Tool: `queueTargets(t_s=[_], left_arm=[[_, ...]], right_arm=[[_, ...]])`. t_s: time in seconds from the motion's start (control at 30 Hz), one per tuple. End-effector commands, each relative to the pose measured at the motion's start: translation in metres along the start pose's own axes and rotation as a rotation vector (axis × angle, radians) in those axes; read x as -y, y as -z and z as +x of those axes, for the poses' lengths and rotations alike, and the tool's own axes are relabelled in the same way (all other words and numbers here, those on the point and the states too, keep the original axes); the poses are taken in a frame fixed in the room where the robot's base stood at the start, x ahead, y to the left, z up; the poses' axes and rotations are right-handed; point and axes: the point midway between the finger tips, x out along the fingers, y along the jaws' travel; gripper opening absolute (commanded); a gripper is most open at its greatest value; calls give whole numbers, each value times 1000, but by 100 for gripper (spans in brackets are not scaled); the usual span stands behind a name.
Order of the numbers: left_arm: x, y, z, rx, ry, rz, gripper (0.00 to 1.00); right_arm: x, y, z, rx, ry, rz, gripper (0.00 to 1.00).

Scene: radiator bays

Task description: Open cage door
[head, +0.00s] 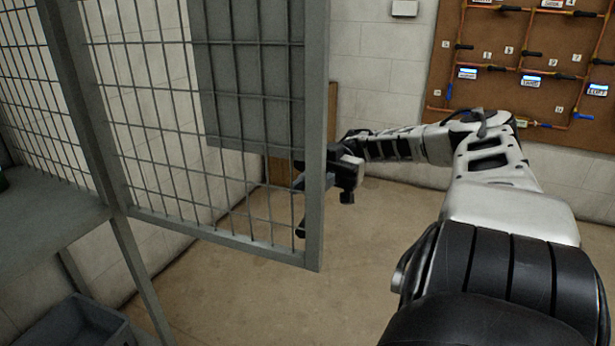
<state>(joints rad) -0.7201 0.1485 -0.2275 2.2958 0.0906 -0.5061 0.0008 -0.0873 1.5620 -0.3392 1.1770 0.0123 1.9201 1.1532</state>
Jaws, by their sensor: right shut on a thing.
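The cage door (315,120) is a grey framed wire-mesh panel on the left of the head view. It joins a grey post at its left, and its free upright edge is near the picture's middle. Floor and white wall show through its mesh. My right gripper (302,205) is at the lower part of that free edge, partly hidden behind the frame and mesh. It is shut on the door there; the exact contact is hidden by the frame. My left gripper is not in view.
A grey shelf (45,235) is inside the cage at left, with a dark bin (75,325) below it. A brown board (480,50) with copper pipes hangs on the wall at the right. The floor (260,310) below the door is clear.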

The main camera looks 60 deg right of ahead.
Motion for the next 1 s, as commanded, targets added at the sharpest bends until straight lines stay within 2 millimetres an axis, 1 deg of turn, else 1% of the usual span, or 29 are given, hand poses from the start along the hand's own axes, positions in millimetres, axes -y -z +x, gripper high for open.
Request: queueTargets(t_s=[0.03, 0.17, 0.2, 0.23, 0.27, 0.53, 0.63, 0.77, 0.8, 0.87, 0.97, 1.0], left_arm=[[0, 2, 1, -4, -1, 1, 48], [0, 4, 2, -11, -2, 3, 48], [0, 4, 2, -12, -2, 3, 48], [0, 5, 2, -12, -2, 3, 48], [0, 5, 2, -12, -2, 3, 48], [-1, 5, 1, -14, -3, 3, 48], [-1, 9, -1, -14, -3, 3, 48], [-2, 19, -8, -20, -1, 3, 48], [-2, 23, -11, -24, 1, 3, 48], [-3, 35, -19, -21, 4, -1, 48], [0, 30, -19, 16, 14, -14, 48], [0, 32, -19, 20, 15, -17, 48]], right_arm=[[2, -3, 0, 4, 5, 11, 0], [2, -3, 0, 4, 5, 12, 0], [2, -3, 0, 4, 5, 12, 25], [2, -3, 0, 4, 6, 11, 34], [2, -3, 0, 4, 5, 11, 39], [1, 0, 0, 2, 3, 4, 39], [1, 7, 0, 4, 3, 4, 39], [2, 28, -1, 8, 4, 10, 39], [2, 37, -1, 9, 4, 11, 39], [8, 50, 7, 10, 10, 16, 39], [16, 65, 18, 9, 8, 14, 39], [19, 72, 23, 7, 9, 11, 39]])
